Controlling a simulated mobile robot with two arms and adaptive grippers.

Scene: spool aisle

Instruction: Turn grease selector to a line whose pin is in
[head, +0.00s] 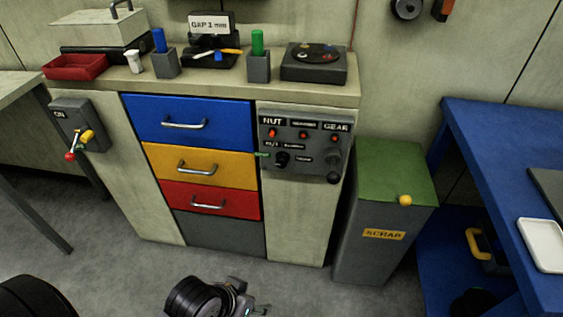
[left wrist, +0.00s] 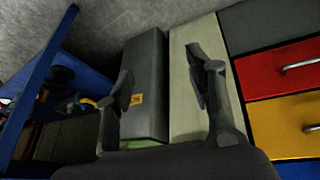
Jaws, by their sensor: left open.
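The grease panel (head: 301,146) is a dark grey box on the upper right of the cabinet front in the head view. It bears labels reading NUT and GEAR, with a third, unreadable one between. A small red pin or lamp shows under each; I cannot tell which pins are in. A black selector knob (head: 283,158) sits at the lower left of the panel, a green mark left of it. My left gripper (head: 257,311) is low in the head view, well below the panel. In the left wrist view its two fingers (left wrist: 160,88) are apart and empty.
A green-topped scrap bin (head: 385,235) stands right of the cabinet, a blue bench (head: 500,130) farther right. Blue (head: 187,125), yellow (head: 198,167) and red (head: 210,203) drawers are closed. A switch box with a lever (head: 80,125) is at left.

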